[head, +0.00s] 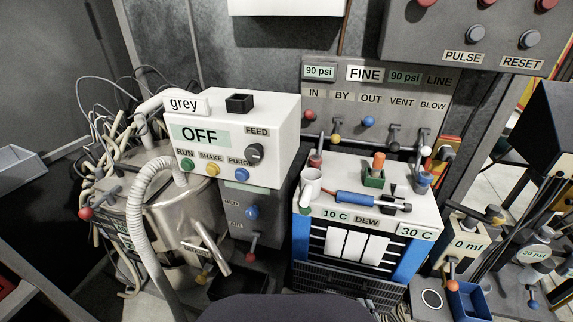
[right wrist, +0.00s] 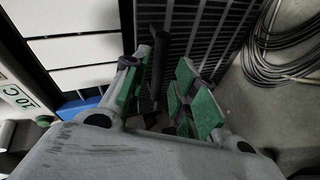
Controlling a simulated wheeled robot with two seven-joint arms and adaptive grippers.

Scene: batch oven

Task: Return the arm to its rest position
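My right gripper (right wrist: 160,88) shows in the right wrist view, with green pads on its two fingers. The fingers stand apart and I see nothing held between them. A dark upright bar shows in the gap; I cannot tell how far behind the fingers it is. Past the fingers are a black grille (right wrist: 205,35) and the white panels of the dew unit (right wrist: 75,48). That unit (head: 400,208) stands right of centre in the head view. I cannot make out the right gripper clearly in the head view. My left gripper is in neither view.
A steel vessel (head: 205,215) with a ribbed hose (head: 137,205) stands at the left, beside a white control box (head: 240,130) reading OFF. A blue bin (head: 468,300) is at the lower right. Coiled cable (right wrist: 290,50) lies on floor that is otherwise open in the wrist view.

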